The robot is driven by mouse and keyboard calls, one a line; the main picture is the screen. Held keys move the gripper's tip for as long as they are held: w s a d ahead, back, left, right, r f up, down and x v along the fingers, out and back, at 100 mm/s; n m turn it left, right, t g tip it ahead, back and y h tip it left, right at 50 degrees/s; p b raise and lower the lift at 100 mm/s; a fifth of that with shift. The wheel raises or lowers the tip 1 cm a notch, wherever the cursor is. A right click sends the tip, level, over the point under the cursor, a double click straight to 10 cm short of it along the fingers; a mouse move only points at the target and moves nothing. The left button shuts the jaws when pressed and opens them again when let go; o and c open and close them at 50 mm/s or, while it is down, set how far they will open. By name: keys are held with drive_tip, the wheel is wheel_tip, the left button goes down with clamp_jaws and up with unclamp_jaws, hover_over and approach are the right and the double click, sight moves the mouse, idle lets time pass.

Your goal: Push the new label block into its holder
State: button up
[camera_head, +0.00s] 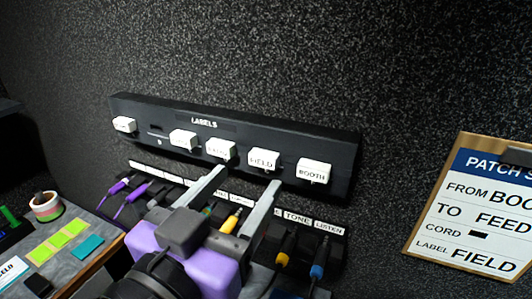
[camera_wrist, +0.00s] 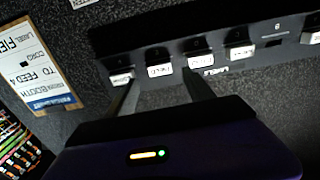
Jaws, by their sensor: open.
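The label block reading FIELD (camera_head: 263,160) is a white block on the black LABELS strip (camera_head: 340,147) on the wall; it also shows upside down in the wrist view (camera_wrist: 159,70). I cannot tell how deep it sits in its holder. My gripper (camera_head: 247,179) is open and empty, its two grey fingers pointing up at the strip. In the wrist view my gripper (camera_wrist: 160,77) has its fingertips on either side of the FIELD block, apparently short of it. I cannot tell whether either finger touches anything.
The BOOTH block (camera_head: 313,171) sits right of FIELD, with several white blocks to its left and one empty slot (camera_head: 157,128). Below are plugs, including a yellow plug (camera_head: 231,222) and a blue plug (camera_head: 318,270). A patch sheet clipboard (camera_head: 478,205) hangs at right, reading LABEL FIELD.

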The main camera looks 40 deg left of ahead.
sight(261, 163)
drive_tip(key=shift+x, duration=2.65)
drive_tip(key=shift+b, duration=0.3)
clamp_jaws()
drive_tip(key=v, duration=0.6)
idle(0.5)
drive_tip(key=shift+s, duration=0.15)
drive_tip(key=shift+v, duration=1.4)
